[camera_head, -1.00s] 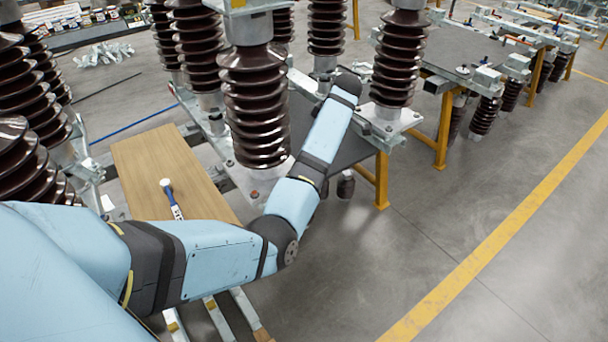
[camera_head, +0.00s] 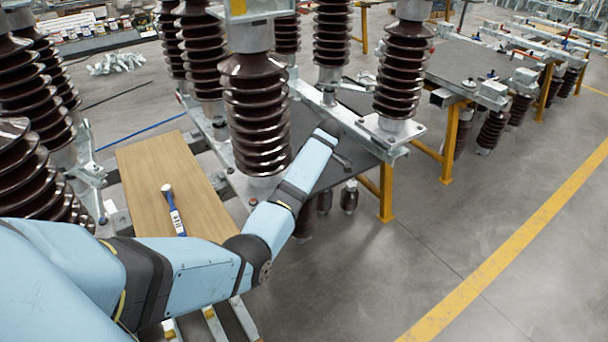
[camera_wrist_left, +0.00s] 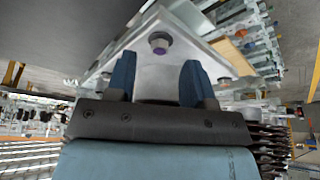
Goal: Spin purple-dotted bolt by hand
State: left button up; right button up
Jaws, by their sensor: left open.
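The purple-dotted bolt (camera_wrist_left: 160,43) shows in the left wrist view, its hex head on a washer on a pale metal plate (camera_wrist_left: 160,72). My left gripper (camera_wrist_left: 156,82) has two blue fingers spread apart and empty. The bolt appears just beyond the fingertips, roughly midway between them, and no finger touches it in the picture. In the head view my left arm reaches in from the left toward the metal frame between the insulators. The bolt cannot be made out there. My right gripper is not in view.
Tall brown ribbed insulators (camera_head: 257,110) and (camera_head: 404,75) stand close around my left arm. Yellow-legged benches (camera_head: 450,140) stand at the right, with open floor in front.

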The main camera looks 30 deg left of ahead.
pick_arm(q)
jog(key=shift+x, duration=1.25)
grip_shut()
